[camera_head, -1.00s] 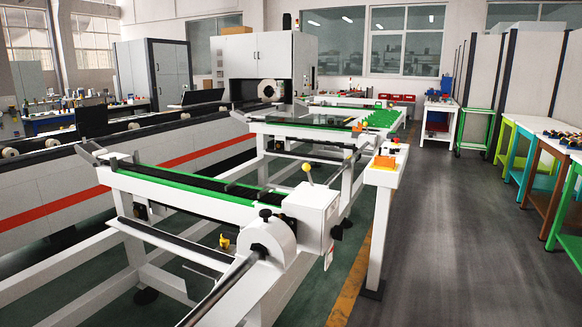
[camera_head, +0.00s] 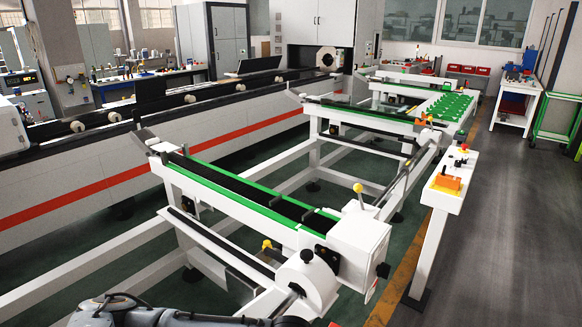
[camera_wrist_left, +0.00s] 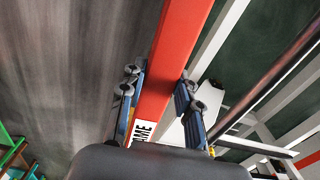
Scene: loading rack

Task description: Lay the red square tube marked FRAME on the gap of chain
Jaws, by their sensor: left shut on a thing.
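In the left wrist view, the red square tube (camera_wrist_left: 180,40) runs up the picture between the blue-and-grey fingers of my left gripper (camera_wrist_left: 160,93). The gripper is shut on the tube. A white label with black letters shows near the palm; "AME" is readable and the rest is hidden. In the head view, the black chain (camera_head: 238,187) lies in a green-edged channel on the near white rack, with small upright stops along it. No tube is seen on it. The tube and both grippers are outside the head view.
A grey arm of mine (camera_head: 185,318) shows at the bottom edge. A white housing with a yellow-knobbed lever (camera_head: 358,188) stands at the rack's right end. A control post (camera_head: 447,180) stands further right. Dark open floor (camera_head: 520,240) lies right of the yellow line.

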